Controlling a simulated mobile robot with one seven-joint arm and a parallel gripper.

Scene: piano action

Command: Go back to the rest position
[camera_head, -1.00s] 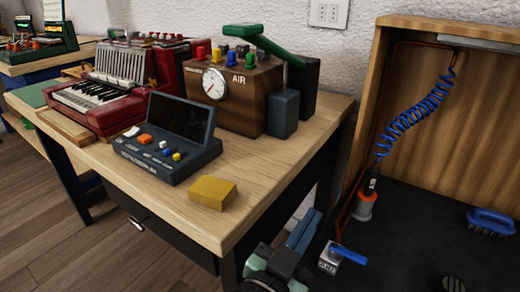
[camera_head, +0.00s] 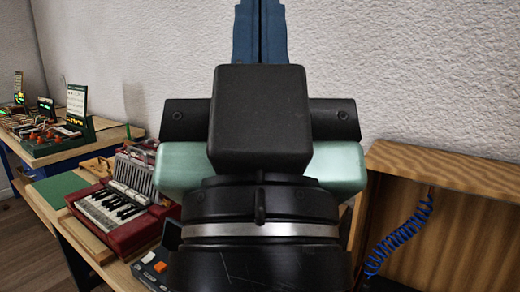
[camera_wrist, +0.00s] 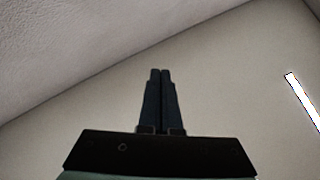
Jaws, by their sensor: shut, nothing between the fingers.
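My gripper (camera_head: 260,20) points upward in the head view, with its two blue fingers together in front of the white wall. In the wrist view my gripper (camera_wrist: 160,75) shows its two dark fingers side by side, closed, with nothing between them. My wrist and gripper body fill the middle of the head view and hide much of the wooden table (camera_head: 98,252).
On the table, a red accordion-like instrument (camera_head: 115,212) and part of a dark control box (camera_head: 150,268) show left of my arm. A farther table with devices (camera_head: 70,130) stands at far left. A wooden cabinet (camera_head: 450,175) with a blue coiled hose (camera_head: 400,237) is at right.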

